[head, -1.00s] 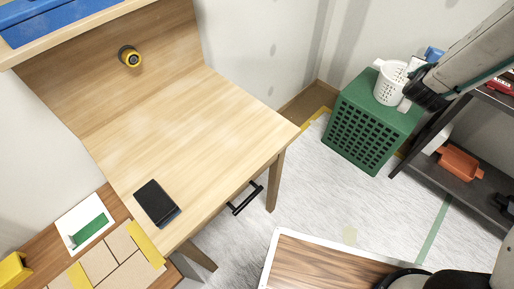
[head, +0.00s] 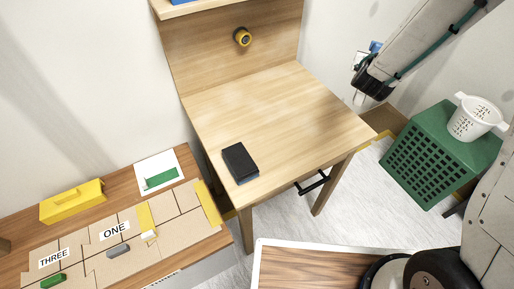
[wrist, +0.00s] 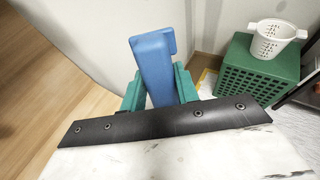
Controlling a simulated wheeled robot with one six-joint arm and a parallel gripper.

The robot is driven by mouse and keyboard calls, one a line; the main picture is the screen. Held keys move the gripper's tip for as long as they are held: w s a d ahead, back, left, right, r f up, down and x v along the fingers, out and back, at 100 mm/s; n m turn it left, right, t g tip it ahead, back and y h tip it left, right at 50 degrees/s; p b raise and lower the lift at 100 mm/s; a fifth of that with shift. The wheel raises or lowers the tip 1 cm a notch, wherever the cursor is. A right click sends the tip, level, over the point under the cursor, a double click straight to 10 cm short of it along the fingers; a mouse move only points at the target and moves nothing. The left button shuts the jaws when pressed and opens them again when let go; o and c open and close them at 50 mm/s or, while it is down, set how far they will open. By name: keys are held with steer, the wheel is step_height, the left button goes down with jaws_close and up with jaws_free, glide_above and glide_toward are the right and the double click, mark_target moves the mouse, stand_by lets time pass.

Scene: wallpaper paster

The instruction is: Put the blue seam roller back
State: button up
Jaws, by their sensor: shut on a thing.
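My gripper (wrist: 158,84) is shut on a blue piece (wrist: 152,58), which I take to be the blue seam roller. Its blue body stands up between the two green fingers in the wrist view; no roller wheel shows there. In the head view, a small bit of blue (head: 375,46) shows beside my gripper (head: 366,60), at the upper right, in the air beyond the desk's right side. The rest of the piece is mostly hidden by my arm there.
The wooden desk (head: 290,110) holds a dark block (head: 240,160). A green crate (head: 435,150) bears a white perforated basket (head: 474,120). The low bench at left has a board labelled ONE and THREE (head: 100,255), a yellow box (head: 73,202) and a white card (head: 180,158).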

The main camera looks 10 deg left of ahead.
steer(key=shift+a+r+m+g+h, duration=0.15)
steer(key=shift+r+m+g+h, duration=0.2)
steer(key=shift+r, duration=0.15)
steer(key=shift+a+r+m+g+h, duration=0.15)
steer(key=shift+r+m+g+h, duration=0.15)
steer(key=shift+r, duration=0.2)
step_height(320, 180, up, 4)
steer(key=s+d+f+m+g+h, duration=0.1)
steer(key=s+m+g+h, duration=0.2)
steer(key=m+g, duration=0.3)
step_height(320, 180, up, 6)
steer(key=m+g+y, duration=0.6)
steer(key=m+y, duration=0.3)
steer(key=m, duration=1)
glide_above(289, 155)
steer(key=shift+f+n, duration=0.15)
steer(key=shift+n, duration=0.1)
steer(key=shift+f, duration=0.1)
step_height(289, 155, down, 28)
steer(key=shift+w+r, duration=0.1)
steer(key=shift+r, duration=0.15)
